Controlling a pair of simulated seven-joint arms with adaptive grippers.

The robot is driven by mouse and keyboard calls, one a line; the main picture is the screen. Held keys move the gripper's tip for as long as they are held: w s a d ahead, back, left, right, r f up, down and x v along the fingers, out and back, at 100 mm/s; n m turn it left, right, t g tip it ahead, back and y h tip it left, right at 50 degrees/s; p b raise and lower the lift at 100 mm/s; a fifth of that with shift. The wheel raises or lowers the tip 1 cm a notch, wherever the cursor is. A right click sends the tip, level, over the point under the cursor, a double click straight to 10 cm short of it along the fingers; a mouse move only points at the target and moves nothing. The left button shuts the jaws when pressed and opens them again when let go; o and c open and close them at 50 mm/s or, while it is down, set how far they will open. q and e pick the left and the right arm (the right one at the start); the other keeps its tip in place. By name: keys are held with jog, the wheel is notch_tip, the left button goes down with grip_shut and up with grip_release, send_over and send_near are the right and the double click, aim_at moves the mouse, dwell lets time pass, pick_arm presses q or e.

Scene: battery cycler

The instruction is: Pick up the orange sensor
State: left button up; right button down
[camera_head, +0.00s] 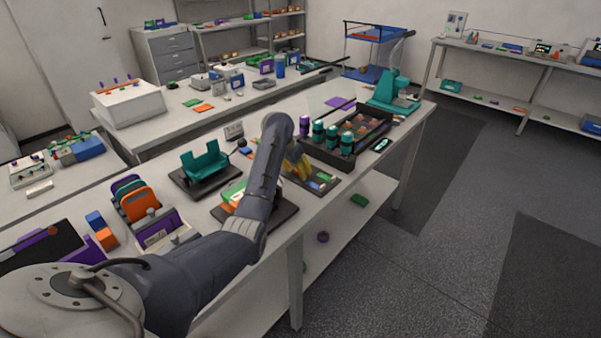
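I cannot tell for sure which orange item is the sensor. An orange block (107,238) sits beside a blue block (95,220) at the left of the near bench. A larger orange piece (140,204) stands upright in a rack with green and purple pieces. A grey arm of mine (262,185) enters from the lower left and reaches up over the bench. No second gripper is in view.
A teal cradle (206,163) stands on a dark base left of the arm. Right of it are a tray of small coloured parts (322,184), teal-topped cylinders (332,134) and a dark box (368,134). The bench's front edge drops to a lower shelf (345,222).

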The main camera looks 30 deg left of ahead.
pick_arm(q)
grip_shut()
jog(key=shift+r, duration=0.1)
